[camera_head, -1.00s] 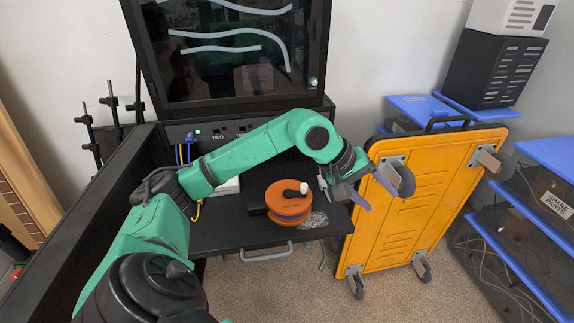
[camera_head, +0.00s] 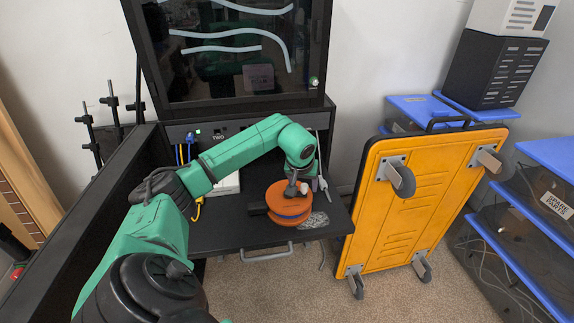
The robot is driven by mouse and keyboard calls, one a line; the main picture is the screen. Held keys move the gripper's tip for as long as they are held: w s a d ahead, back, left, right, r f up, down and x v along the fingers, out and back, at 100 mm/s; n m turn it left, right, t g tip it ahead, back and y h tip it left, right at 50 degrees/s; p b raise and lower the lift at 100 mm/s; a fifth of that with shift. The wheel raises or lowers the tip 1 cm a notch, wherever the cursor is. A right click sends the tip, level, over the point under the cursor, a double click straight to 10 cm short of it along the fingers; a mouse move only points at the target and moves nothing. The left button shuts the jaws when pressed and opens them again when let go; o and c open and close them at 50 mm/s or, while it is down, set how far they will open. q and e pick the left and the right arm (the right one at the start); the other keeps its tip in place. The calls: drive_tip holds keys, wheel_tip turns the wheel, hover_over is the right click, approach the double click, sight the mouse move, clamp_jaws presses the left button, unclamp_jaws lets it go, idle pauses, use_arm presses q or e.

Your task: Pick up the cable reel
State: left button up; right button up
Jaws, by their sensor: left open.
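The fingers point downward and are open. The wrist hides part of the reel's far side, and I cannot tell whether the fingers touch the knob. My right gripper is not in view.
A white box (camera_head: 228,184) and cables lie behind the reel, under my arm. A yellow wheeled cart (camera_head: 425,205) leans to the right. Blue shelves (camera_head: 515,240) stand at the far right. A dark side panel (camera_head: 75,225) bounds the left.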

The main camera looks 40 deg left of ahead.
use_arm(q)
drive_tip(key=shift+w+f, duration=0.1)
drive_tip(key=shift+f, duration=0.15)
drive_tip(key=shift+r, duration=0.1)
clamp_jaws()
idle(1.1)
